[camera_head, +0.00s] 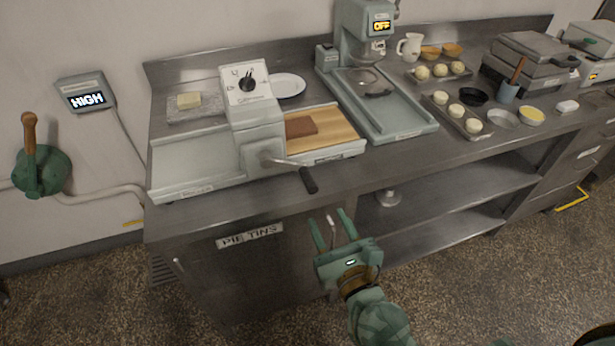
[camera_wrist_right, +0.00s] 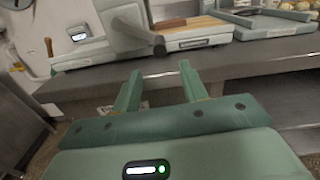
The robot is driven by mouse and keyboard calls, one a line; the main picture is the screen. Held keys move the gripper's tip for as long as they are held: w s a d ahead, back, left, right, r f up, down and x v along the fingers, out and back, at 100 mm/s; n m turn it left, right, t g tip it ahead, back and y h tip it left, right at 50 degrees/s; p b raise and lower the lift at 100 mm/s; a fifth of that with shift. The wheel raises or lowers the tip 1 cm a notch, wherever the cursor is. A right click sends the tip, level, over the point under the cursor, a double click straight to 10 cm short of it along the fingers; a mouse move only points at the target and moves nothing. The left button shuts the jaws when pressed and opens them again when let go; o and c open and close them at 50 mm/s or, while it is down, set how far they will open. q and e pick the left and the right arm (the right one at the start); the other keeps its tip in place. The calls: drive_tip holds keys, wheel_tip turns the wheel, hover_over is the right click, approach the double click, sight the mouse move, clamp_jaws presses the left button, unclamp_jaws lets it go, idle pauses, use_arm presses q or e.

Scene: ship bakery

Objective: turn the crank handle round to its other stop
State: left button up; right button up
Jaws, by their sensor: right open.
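The crank handle (camera_head: 287,163) is a metal arm with a black grip (camera_head: 309,180) on the front of the pale dough sheeter (camera_head: 258,130). It points right and slightly down, its grip reaching past the counter's front edge. In the right wrist view the crank's black grip (camera_wrist_right: 159,48) shows ahead of the fingers. My right gripper (camera_head: 328,217) is open and empty, below and a little right of the grip and apart from it; its fingers also show in the right wrist view (camera_wrist_right: 160,72). My left gripper is not in view.
The sheeter has a bare left bed (camera_head: 195,160) and a wooden board with a brown slab (camera_head: 301,124) on its right. A mixer (camera_head: 362,40) stands behind right. A green wall box with a wooden lever (camera_head: 29,135) is far left. Space before the counter is clear.

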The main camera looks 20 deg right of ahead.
sight(309, 182)
drive_tip(key=w, duration=0.8)
drive_tip(key=w+p, duration=0.1)
drive_tip(key=w, duration=0.3)
drive_tip(key=shift+a, duration=0.25)
clamp_jaws()
